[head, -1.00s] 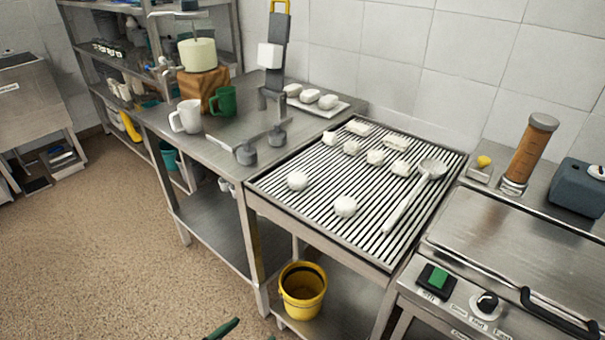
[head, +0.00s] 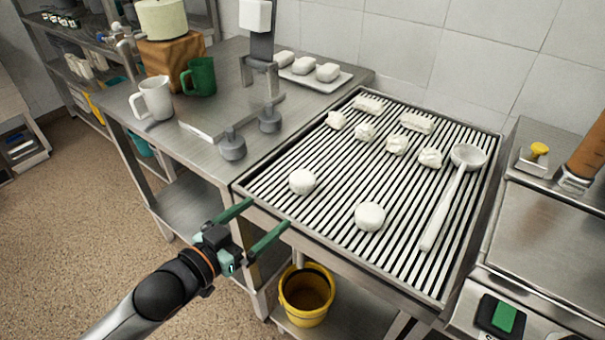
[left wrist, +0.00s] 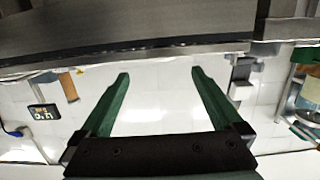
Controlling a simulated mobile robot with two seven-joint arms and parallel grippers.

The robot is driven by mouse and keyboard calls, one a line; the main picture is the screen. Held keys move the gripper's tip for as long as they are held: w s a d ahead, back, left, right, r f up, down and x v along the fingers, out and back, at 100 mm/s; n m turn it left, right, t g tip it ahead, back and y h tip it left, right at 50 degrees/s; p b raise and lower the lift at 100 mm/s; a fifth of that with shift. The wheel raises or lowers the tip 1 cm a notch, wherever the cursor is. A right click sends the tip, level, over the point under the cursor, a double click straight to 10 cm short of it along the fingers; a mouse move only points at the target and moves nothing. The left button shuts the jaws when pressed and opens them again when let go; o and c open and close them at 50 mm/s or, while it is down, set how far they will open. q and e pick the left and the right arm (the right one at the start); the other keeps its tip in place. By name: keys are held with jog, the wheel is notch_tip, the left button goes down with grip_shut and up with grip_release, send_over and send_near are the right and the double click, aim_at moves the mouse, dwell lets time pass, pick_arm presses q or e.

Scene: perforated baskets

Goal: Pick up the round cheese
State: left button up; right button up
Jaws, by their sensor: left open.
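Two round white cheeses lie on the slatted draining rack, one at the left (head: 302,181) and one nearer the front middle (head: 369,216). Several other white pieces, some round and lumpy, some oblong, lie farther back on the rack (head: 290,212). My left gripper (head: 259,218) has green fingers spread apart and empty. In the head view it is in front of the rack's front left edge, short of the left round cheese. In the left wrist view the open fingers (left wrist: 158,82) show with no cheese between them. My right gripper is not in view.
A white ladle (head: 443,210) lies on the rack's right side. A white mug (head: 155,98), a green mug (head: 200,77) and a scale-like metal stand (head: 232,147) are on the steel table at left. A yellow bucket (head: 306,296) is below the rack.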

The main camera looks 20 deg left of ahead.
aim_at(294, 189)
pick_arm(q)
jog(key=x, duration=0.7)
jog(key=shift+r, duration=0.1)
jog(key=shift+b+x, duration=0.4)
jog(key=shift+x, duration=2.35)
jog(key=shift+a, duration=0.2)
jog(key=shift+c, duration=0.4)
jog(key=c, duration=1.2)
jog(key=shift+c, duration=0.3)
jog(key=shift+r, duration=0.1)
